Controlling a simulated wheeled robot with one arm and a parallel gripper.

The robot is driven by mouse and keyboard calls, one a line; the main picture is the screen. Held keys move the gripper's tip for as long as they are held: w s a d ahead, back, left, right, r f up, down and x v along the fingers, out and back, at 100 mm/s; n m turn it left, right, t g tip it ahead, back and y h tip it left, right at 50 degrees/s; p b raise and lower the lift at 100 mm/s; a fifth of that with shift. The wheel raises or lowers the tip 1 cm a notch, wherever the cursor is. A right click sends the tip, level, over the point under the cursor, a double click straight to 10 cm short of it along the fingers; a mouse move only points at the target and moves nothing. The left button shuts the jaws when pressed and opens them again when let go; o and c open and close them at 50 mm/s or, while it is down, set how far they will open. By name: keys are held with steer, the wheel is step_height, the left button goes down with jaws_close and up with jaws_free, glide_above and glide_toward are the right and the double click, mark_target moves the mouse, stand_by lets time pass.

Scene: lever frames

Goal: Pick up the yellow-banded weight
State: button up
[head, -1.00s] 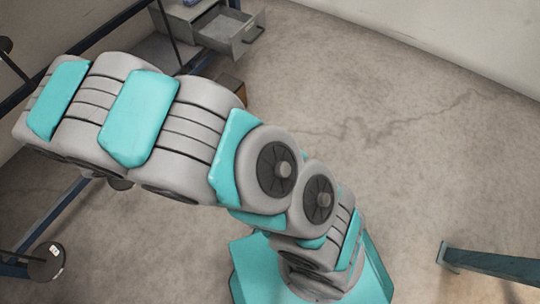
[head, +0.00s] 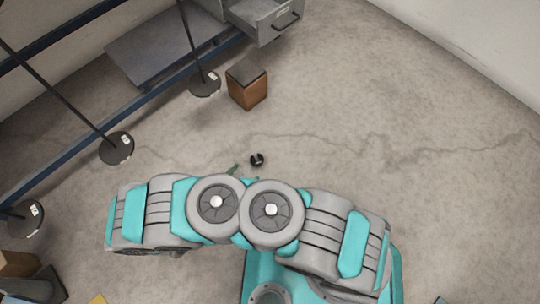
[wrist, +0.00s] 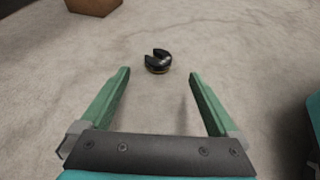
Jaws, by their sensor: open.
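The weight (head: 257,160) is a small, dark, round disc with a slot, lying on the floor just beyond my arm in the head view. In the wrist view the weight (wrist: 158,60) shows a dull yellowish band low on its side. My gripper (wrist: 160,74) is open and empty, its two green fingers apart. The weight appears ahead of the fingertips, roughly centred between them, not touching either. In the head view only a green bit of my gripper (head: 234,169) shows past the arm, left of the weight; the rest is hidden.
A brown box with a dark top (head: 247,88) stands beyond the weight. Dark round discs with rods (head: 204,84) (head: 116,148) stand along a blue rail at left. A grey drawer cabinet (head: 262,18) is at the back. Floor around the weight and to the right is clear.

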mark_target(255, 162)
steer(key=shift+d+f, duration=0.1)
steer(key=shift+f, duration=0.3)
steer(key=shift+w+d+f, duration=0.15)
steer(key=shift+f, duration=0.05)
steer(key=shift+a+b+x, duration=0.15)
steer(key=shift+b+x, duration=0.15)
steer(key=shift+x, duration=1.5)
steer(key=shift+a+b+x, duration=0.1)
steer(key=shift+b+x, duration=0.15)
steer(key=shift+x, duration=1.5)
steer(key=shift+w, duration=0.15)
steer(key=shift+r, duration=0.1)
jaws_close()
